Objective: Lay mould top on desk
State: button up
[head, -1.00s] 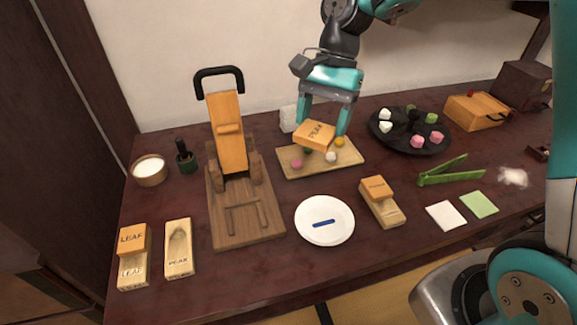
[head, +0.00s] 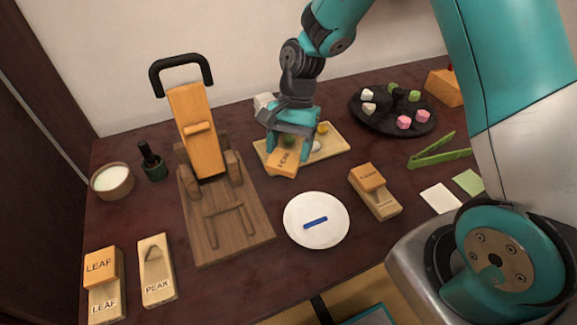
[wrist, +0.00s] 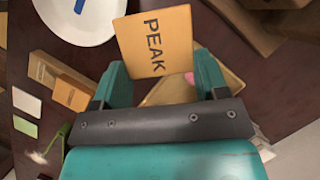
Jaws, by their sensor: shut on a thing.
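The PEAK mould top, a flat orange wooden block (head: 283,163), is held in my gripper (head: 290,145) above the front-left part of the sweets tray. In the wrist view the mould top (wrist: 155,40) sits between the two teal fingers of my gripper (wrist: 160,80), its lettering facing the camera. The PEAK mould base (head: 155,272) lies open at the front left of the dark desk (head: 330,272). Whether the held block touches the tray cannot be told.
The tray (head: 338,152) holds small sweets. A wooden press (head: 230,225) stands left of it, a white plate (head: 300,235) in front. The LEAF mould (head: 103,267) and another mould (head: 375,190) flank them. A dark platter (head: 385,120) is behind right. Bare desk shows along the front.

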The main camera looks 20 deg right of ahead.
jog(key=shift+f, duration=2.7)
jog(key=shift+f+b, duration=0.35)
jog(key=shift+f, duration=0.25)
jog(key=o, duration=0.9)
